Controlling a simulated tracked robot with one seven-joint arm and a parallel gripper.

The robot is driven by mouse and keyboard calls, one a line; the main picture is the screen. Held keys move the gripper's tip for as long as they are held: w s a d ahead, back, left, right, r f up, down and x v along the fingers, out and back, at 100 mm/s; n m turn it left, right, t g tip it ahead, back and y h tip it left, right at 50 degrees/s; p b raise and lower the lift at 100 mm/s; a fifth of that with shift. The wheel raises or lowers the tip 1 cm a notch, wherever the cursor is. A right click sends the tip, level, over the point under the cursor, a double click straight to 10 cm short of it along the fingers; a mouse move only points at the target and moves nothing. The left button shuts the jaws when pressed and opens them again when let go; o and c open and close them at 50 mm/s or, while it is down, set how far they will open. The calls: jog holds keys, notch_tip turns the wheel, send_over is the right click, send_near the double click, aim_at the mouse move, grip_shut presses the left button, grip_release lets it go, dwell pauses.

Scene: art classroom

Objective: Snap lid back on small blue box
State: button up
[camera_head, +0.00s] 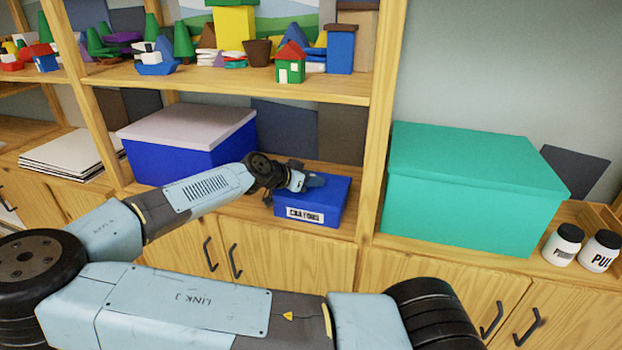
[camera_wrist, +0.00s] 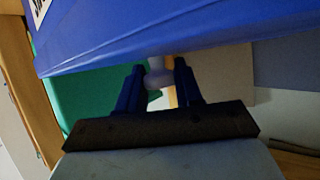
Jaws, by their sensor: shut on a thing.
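The small blue box (camera_head: 318,218), with a white "CRAYONS" label, stands on the wooden shelf in the head view. Its blue lid (camera_head: 335,187) appears to lie over the top; I cannot tell whether it is fully seated. My gripper (camera_head: 312,181) is at the lid's top from the left. In the wrist view, my gripper (camera_wrist: 160,72) is shut, with a pale rounded piece, seemingly the lid's knob (camera_wrist: 159,77), between its dark blue fingers. A broad blue surface (camera_wrist: 190,30) with part of a label fills the top of that view. The fingers hide part of the contact.
A larger blue box with a grey lid (camera_head: 190,150) stands left of the small box. A big teal box (camera_head: 470,205) stands right, beyond a wooden upright (camera_head: 378,120). The toy shelf (camera_head: 230,84) is above. White jars (camera_head: 563,245) stand far right.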

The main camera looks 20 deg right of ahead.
jog(key=o, duration=1.2)
jog(key=shift+c, duration=0.2)
jog(key=shift+o, duration=0.3)
jog(key=o, duration=0.4)
jog(key=shift+r, duration=0.2)
jog(key=shift+r, duration=2.85)
grip_shut()
